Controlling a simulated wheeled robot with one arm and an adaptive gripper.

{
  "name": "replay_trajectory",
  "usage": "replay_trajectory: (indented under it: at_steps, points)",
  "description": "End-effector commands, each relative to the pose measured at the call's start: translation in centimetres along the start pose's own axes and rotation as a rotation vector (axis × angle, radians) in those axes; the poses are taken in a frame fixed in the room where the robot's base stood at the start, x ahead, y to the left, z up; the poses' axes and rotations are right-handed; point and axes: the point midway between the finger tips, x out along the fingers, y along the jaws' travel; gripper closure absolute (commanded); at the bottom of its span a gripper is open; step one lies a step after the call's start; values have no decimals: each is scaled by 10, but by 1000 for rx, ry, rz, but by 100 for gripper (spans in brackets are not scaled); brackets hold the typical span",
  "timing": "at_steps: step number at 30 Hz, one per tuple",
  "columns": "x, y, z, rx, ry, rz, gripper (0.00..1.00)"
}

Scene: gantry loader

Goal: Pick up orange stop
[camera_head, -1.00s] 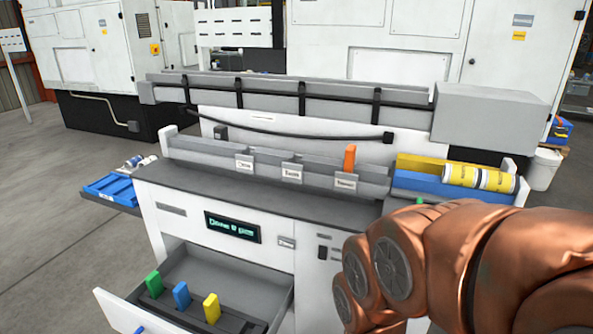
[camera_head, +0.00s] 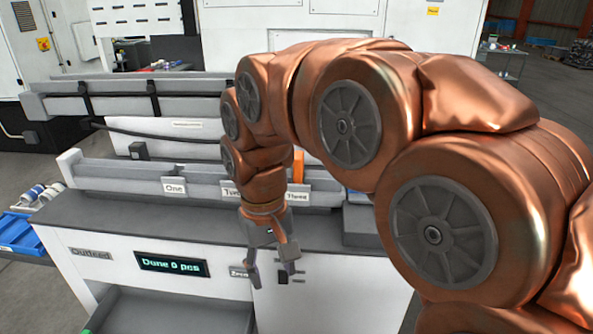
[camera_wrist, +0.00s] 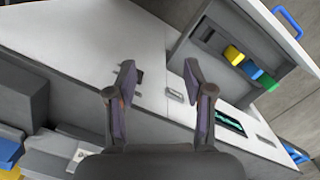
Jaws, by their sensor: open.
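The orange stop (camera_head: 298,166) stands upright in the grey rail behind the counter, by the label Three (camera_head: 297,196). My arm hides part of it in the head view. It does not show in the wrist view. My gripper (camera_head: 271,268) is open and empty, pointing down in front of the rail, nearer the camera than the stop. In the wrist view my gripper (camera_wrist: 158,78) has its two fingers apart with nothing between them, over the white cabinet front.
An open drawer (camera_head: 170,312) is low at the front. In the wrist view it holds a yellow stop (camera_wrist: 233,55), a blue stop (camera_wrist: 252,70) and a green stop (camera_wrist: 267,82). The dark counter top (camera_head: 150,212) is clear on the left. A blue bin (camera_head: 18,232) stands at left.

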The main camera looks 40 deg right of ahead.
Motion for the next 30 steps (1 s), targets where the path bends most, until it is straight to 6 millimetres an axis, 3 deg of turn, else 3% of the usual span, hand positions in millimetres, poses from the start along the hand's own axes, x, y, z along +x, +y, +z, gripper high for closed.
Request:
replay_trajectory:
  at_steps: [6, 18, 24, 30]
  points:
    - [-56, 23, -59, 107, 31, -9, 48]
    - [-132, 91, -143, 368, 72, -29, 48]
    - [-154, 127, -167, 496, 84, -38, 48]
    - [-163, 146, -178, 567, 89, -42, 48]
